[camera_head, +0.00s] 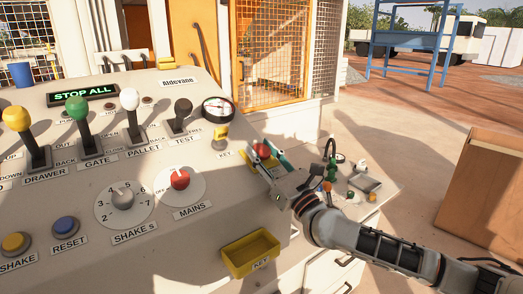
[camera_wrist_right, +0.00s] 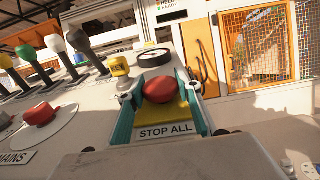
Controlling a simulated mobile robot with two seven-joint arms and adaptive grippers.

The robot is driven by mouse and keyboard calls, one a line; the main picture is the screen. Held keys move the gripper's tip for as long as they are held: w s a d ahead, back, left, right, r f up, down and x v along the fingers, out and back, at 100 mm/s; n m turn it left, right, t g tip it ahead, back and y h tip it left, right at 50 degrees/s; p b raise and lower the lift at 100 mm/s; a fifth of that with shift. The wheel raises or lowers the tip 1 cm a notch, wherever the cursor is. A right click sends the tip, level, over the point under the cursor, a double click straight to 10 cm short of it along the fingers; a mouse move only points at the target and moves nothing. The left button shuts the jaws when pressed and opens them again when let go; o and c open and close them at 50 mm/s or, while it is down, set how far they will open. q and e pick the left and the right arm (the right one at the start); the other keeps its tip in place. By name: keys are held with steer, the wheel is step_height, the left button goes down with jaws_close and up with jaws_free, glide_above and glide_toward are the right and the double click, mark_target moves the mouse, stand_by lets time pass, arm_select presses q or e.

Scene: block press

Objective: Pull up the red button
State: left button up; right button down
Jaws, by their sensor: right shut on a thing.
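The red button (camera_head: 262,150) is a mushroom-shaped stop button at the right end of the sloped panel. In the right wrist view the red button (camera_wrist_right: 161,90) sits on a yellow base above a label reading STOP ALL (camera_wrist_right: 166,132). My right gripper (camera_head: 265,157) reaches in from the right and is shut on the button. In the right wrist view its two teal-padded fingers (camera_wrist_right: 161,88) stand one on each side of the button. The gripper partly hides the button's base in the head view. My left gripper is not in view.
A red MAINS knob (camera_head: 180,180) and a grey SHAKE selector (camera_head: 122,198) lie left of the gripper. A round gauge (camera_head: 218,109) and several levers stand behind. A yellow KEY tray (camera_head: 250,254) is in front. A lit STOP ALL sign (camera_head: 83,95) stands at the back left.

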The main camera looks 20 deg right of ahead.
steer(key=shift+s+r+p, duration=0.2)
steer(key=shift+r+p, duration=0.15)
steer(key=shift+r, duration=0.3)
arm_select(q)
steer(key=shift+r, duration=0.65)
arm_select(e)
steer(key=c, duration=1.4)
jaws_free()
steer(key=shift+d, duration=0.1)
steer(key=shift+c, duration=0.2)
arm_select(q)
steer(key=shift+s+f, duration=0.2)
arm_select(e)
steer(key=shift+f, duration=0.1)
steer(key=shift+s, duration=0.1)
steer(key=shift+s+d+f, duration=0.1)
steer(key=shift+s+f, duration=0.1)
steer(key=v, duration=1.1)
